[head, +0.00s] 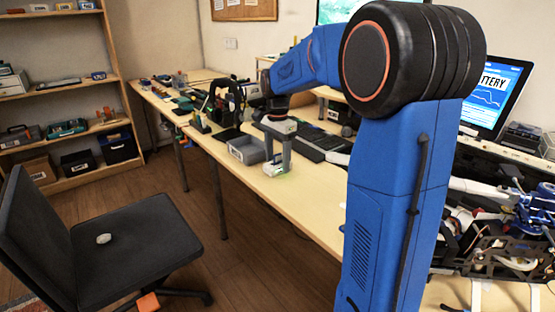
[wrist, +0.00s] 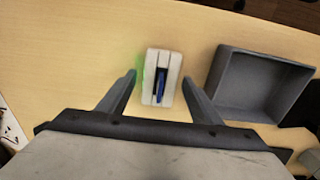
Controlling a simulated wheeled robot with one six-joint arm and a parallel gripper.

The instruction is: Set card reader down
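The card reader (wrist: 149,62) is a small pale block with dark slots and a blue piece in the middle, on the wooden table. A green glow shows along its left side in the wrist view. My gripper (wrist: 160,77) is open, with one finger on each side of the reader. A gap shows at the left finger; the right finger is very close to the reader, and I cannot tell if it touches. In the head view my gripper (head: 278,160) points down at the table, and the reader (head: 270,170) is low between the fingers, partly hidden.
An empty grey tray (wrist: 257,108) lies right of the reader in the wrist view; it also shows in the head view (head: 240,158). A black keyboard (head: 318,138) lies behind my gripper. The table's front edge is close by. Bare wood lies left of the reader in the wrist view.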

